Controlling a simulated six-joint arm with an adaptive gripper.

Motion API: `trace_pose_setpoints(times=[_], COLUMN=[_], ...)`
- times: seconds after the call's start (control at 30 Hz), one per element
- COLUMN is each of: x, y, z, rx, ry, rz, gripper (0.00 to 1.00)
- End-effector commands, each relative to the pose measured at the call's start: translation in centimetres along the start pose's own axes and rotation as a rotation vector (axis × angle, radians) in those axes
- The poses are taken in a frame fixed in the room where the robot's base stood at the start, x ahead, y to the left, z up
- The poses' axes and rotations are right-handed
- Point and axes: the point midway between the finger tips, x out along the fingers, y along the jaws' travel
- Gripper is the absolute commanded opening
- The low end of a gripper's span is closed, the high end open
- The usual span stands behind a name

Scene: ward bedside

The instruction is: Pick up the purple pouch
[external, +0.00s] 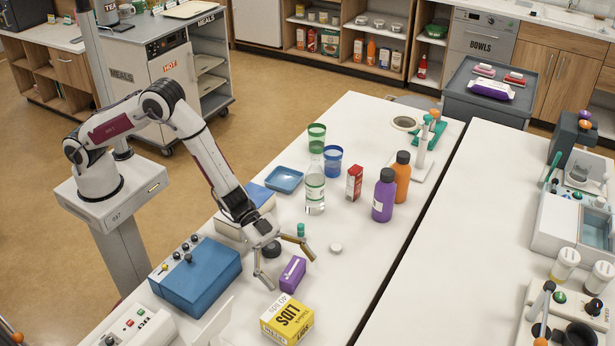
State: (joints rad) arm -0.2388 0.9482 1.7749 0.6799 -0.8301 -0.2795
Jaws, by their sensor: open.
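A small purple pouch (292,274) with a white mark on its side lies on the white table, just behind the yellow LIDS box. My gripper (289,271) is open, its two fingers spread wide and pointing down toward the table. In the picture the pouch shows between and just beyond the fingertips. I see no contact with it. The exact height of the fingers above the table is hard to tell from this view. Nothing is held.
The yellow LIDS box (287,319) stands in front of the pouch, and a blue box with knobs (195,275) stands to the left. A small white disc (336,248) lies to the right. Bottles, including a purple one (383,197), stand farther back.

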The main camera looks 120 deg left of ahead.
Motion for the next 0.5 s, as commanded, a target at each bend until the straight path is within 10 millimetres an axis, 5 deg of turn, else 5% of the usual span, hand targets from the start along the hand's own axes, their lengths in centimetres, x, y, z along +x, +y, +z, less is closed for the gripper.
trace_pose_setpoints(times=[0.5], x=[0.57], y=[-0.01], z=[-0.07], rx=[-0.001], ry=[0.001], rz=[-0.001], gripper=[0.95])
